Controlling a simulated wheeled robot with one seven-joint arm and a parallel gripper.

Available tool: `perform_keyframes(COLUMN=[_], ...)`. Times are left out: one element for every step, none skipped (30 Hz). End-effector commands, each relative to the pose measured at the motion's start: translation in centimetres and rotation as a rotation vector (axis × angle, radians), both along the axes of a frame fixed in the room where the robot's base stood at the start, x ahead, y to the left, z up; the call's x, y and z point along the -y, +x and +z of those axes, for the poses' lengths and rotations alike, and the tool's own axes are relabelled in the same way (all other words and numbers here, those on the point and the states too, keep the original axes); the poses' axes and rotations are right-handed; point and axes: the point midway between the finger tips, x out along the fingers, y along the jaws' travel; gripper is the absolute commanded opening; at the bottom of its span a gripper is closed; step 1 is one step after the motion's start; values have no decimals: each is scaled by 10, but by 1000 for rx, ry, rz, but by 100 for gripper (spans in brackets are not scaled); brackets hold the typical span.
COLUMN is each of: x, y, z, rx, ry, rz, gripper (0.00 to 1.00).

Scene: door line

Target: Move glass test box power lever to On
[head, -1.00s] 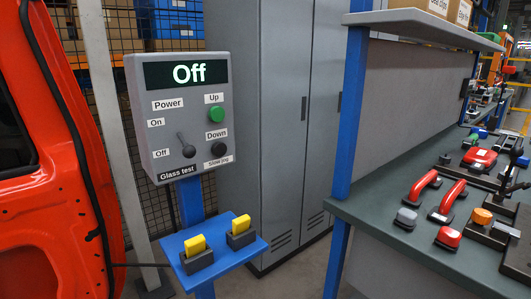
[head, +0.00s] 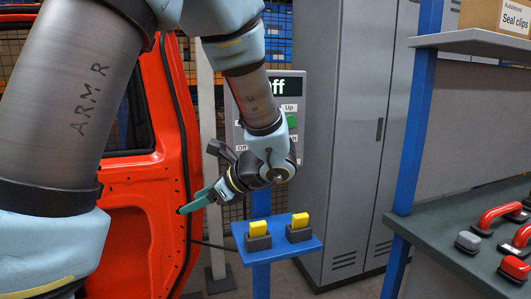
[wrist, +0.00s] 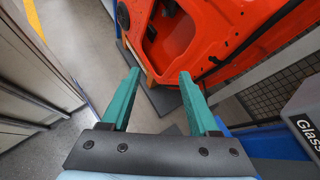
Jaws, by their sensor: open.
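The grey glass test box (head: 299,101) stands on a blue post in the head view, mostly hidden behind my arm. Its display (head: 291,86) shows only "ff" at the right end. The power lever is hidden behind my arm. My gripper (head: 184,209) is in front of the box, below and to its left, with green fingers pointing left toward the orange door. In the wrist view my gripper (wrist: 159,75) is open with nothing between its fingers. A corner of the box (wrist: 308,112), with part of the label "Glass", shows at the right edge there.
The orange car door (head: 160,190) is close to my fingertips on the left. A blue shelf (head: 277,246) with two yellow items in dark holders lies below my wrist. Grey cabinets (head: 345,120) stand behind, and a workbench (head: 455,262) with red-handled tools is at right.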

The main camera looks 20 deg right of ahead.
Motion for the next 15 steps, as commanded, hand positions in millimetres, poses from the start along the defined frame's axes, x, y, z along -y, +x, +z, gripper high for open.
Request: perform_keyframes(x=[34,51,75,92,108,128,142,154,169,177,186,194,198,202,204], y=[-2,-2,-5,-8,-12,-19,-24,-29,-36,-41,-45,-50,-53,-55,-55], z=[9,16,26,34,41,50,56,62,69,73,77,81,83,85,87], rx=[44,74,115,147,181,222,253,282,316,339,358,379,393,402,410], ry=[85,134,195,237,275,321,351,377,406,425,440,456,464,471,477], rz=[-130,-195,-277,-334,-386,-447,-486,-521,-561,-585,-607,-628,-640,-649,-656], gripper=[61,61,61,61,61,61,61,61,61,61,61,61,61,61,61])
